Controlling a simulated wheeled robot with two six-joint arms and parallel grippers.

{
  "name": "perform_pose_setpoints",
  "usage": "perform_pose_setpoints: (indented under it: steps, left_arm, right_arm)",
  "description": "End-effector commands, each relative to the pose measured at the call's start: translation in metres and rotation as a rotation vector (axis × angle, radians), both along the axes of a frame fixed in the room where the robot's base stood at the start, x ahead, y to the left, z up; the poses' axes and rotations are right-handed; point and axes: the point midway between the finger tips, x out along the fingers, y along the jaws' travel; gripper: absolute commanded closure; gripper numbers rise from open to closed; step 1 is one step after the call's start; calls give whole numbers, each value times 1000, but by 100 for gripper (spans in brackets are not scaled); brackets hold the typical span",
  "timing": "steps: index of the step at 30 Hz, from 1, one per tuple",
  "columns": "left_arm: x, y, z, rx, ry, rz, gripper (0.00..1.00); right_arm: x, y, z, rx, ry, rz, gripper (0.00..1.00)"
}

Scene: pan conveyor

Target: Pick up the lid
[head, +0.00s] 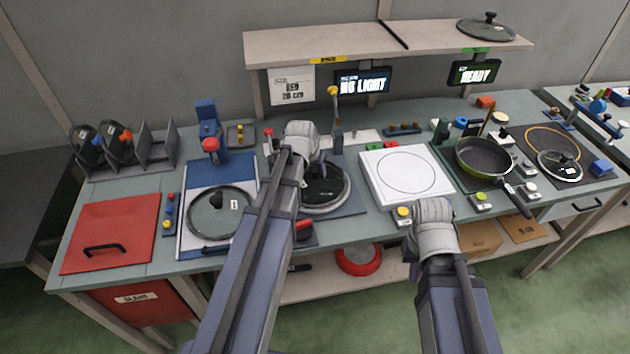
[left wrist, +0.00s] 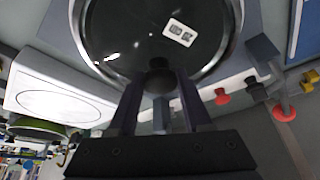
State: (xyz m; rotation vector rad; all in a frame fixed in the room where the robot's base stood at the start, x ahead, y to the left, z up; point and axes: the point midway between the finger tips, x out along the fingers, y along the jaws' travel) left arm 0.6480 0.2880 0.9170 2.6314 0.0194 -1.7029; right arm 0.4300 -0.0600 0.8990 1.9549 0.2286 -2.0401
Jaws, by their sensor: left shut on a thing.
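A dark glass lid (head: 328,190) with a silver rim lies at a station left of the white square plate. In the left wrist view the lid (left wrist: 130,30) carries a white label, and its black knob (left wrist: 160,76) sits between my fingers. My left gripper (left wrist: 160,92) is shut on that knob. In the head view my left arm and wrist hide part of the lid, and I cannot tell whether it is lifted. My right gripper (head: 434,222) is over the front edge of the bench; its fingers are hidden.
Another glass lid (head: 220,211) lies on a blue-and-white board to the left. A green-rimmed pan (head: 484,157) and a further lid (head: 559,165) are on the right. A lid (head: 487,27) rests on the upper shelf. A lid rack (head: 140,150) stands at the left.

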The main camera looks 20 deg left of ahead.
Motion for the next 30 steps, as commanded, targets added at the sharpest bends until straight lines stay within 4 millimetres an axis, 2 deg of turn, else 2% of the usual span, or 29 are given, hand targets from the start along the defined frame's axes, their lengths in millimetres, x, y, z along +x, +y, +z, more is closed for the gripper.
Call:
perform_pose_setpoints:
  steps: [1, 9, 30]
  left_arm:
    - [0, 0, 0, 0, 0, 0, 70]
    - [0, 0, 0, 0, 0, 0, 100]
    - [0, 0, 0, 0, 1, 0, 100]
  right_arm:
    - [0, 0, 0, 0, 0, 0, 100]
    - [0, 0, 0, 0, 0, 0, 100]
    - [0, 0, 0, 0, 0, 0, 100]
